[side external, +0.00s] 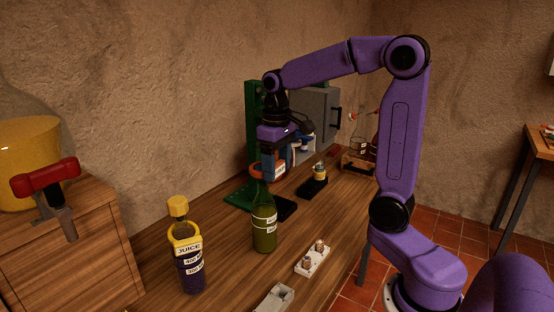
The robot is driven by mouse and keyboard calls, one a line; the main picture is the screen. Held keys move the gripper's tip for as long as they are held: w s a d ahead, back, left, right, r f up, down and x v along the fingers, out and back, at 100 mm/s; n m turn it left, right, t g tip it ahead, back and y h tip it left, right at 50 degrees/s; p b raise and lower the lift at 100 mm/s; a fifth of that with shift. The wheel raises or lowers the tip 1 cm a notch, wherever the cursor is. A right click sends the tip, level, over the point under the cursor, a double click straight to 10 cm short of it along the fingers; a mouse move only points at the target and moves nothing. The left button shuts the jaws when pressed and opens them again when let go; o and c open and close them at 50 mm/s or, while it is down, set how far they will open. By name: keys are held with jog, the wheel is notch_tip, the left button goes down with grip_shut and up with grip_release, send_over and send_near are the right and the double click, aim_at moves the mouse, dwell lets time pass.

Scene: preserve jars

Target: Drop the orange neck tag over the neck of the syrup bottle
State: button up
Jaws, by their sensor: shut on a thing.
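The orange neck tag (255,170) shows just below my gripper (272,157), which is shut on it. A green bottle (264,232) with pale labels stands upright on the wooden bench under the tag; it looks like the syrup bottle, but its label is too small to read. The tag is at the height of the top of the bottle's neck. I cannot tell whether its ring is around the neck or only in front of or behind it. The fingertips are small and partly hidden.
A dark juice bottle (190,260) with a yellow cap and yellow neck tag stands at left. A green stand (252,125) and grey box (320,115) are behind. A small jar (320,172) and a white holder (313,260) are at right.

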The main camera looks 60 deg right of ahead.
aim_at(277, 177)
jog(key=shift+f, duration=2.1)
jog(key=shift+f, duration=1.6)
dwell(0.5)
jog(key=o, duration=1)
jog(key=shift+c, duration=0.2)
notch_tip(277, 177, up, 17)
jog(key=shift+w+r, duration=0.1)
jog(key=shift+r, duration=0.1)
